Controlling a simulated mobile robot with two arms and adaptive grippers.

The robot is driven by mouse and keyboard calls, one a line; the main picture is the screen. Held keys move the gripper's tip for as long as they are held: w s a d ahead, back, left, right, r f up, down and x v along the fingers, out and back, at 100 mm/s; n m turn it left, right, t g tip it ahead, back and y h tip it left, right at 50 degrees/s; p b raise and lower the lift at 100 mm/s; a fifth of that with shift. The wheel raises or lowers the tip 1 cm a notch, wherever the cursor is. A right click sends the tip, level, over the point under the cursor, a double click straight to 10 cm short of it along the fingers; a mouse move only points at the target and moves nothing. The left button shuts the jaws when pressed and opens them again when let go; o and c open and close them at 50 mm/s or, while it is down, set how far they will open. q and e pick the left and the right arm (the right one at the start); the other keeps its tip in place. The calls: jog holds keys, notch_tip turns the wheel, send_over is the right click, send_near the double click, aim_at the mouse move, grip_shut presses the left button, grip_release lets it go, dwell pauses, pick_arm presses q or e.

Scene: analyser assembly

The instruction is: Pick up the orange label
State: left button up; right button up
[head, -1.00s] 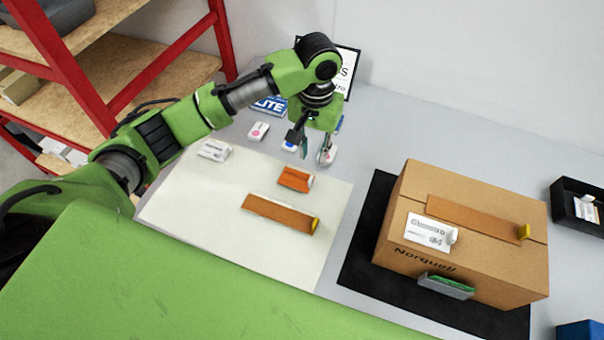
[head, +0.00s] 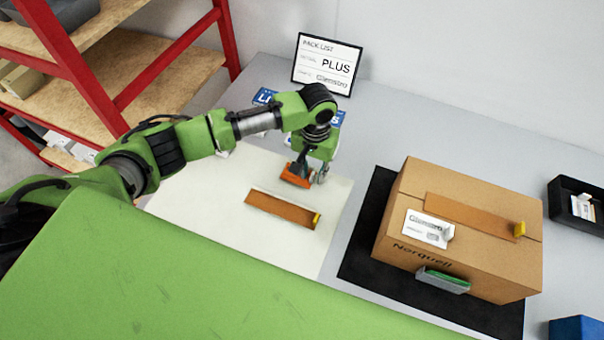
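The orange label (head: 292,181) lies on the pale mat (head: 225,200), on its far side. It is a short orange piece, and its far right part is hidden by my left gripper. My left gripper (head: 311,174) points down right at the label, one dark finger over or against it and the other finger to its right. The frames do not show whether the fingers are closed on the label. My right gripper is not in view.
A long brown strip with a yellow end (head: 283,209) lies nearer on the mat. A cardboard box (head: 440,275) stands on a black mat (head: 362,240) to the right. A framed pack list (head: 327,64) stands behind. A black tray (head: 562,206) is at far right.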

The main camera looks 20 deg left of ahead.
pick_arm(q)
grip_shut()
jog(key=shift+r, duration=0.1)
